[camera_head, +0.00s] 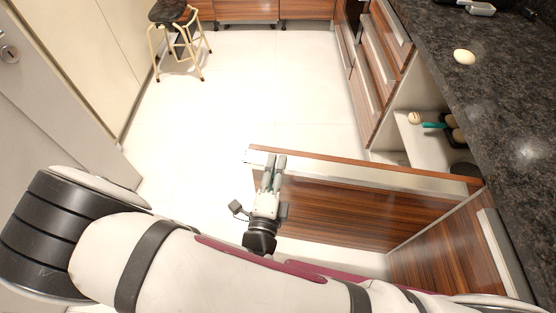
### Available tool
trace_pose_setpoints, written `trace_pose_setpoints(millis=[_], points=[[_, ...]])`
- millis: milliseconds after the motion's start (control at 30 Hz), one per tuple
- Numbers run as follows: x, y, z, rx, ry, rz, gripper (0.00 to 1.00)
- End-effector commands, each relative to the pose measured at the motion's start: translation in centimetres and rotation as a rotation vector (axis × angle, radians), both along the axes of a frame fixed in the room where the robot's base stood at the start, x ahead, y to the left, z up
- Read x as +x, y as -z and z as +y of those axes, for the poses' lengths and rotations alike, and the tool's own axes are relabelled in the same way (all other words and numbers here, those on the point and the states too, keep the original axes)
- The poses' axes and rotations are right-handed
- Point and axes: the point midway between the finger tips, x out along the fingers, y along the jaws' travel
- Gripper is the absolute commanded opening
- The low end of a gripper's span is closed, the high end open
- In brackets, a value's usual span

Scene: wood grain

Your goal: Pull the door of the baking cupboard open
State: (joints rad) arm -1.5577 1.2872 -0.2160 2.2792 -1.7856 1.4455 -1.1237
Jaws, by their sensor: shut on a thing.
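The baking cupboard's door (345,207) is a wood-grain panel with a pale strip below its top edge. It stands swung well out from the counter front, across the floor. The cupboard's opening shows behind it, with a white shelf (433,145) inside. My gripper (274,163) is at the door's free left end, near the top, on the side facing me. It is shut on the door there. The exact contact between fingers and door is too small to make out.
On the shelf are a round tan item (414,118) and a teal-handled item (434,125). A dark stone counter (500,110) with an egg-like white object (464,57) runs along the right. A stool (177,38) stands at the back left. The middle floor (255,90) is clear.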

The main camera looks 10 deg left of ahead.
Motion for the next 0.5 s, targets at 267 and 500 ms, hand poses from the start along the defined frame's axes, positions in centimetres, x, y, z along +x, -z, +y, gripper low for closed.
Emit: trace_pose_setpoints(millis=[267, 500], points=[[-0.24, 0.51, -0.11, -0.004, -0.001, 0.014, 0.0], [-0.22, 0.47, -0.08, -0.003, -0.002, 0.013, 0.4]])
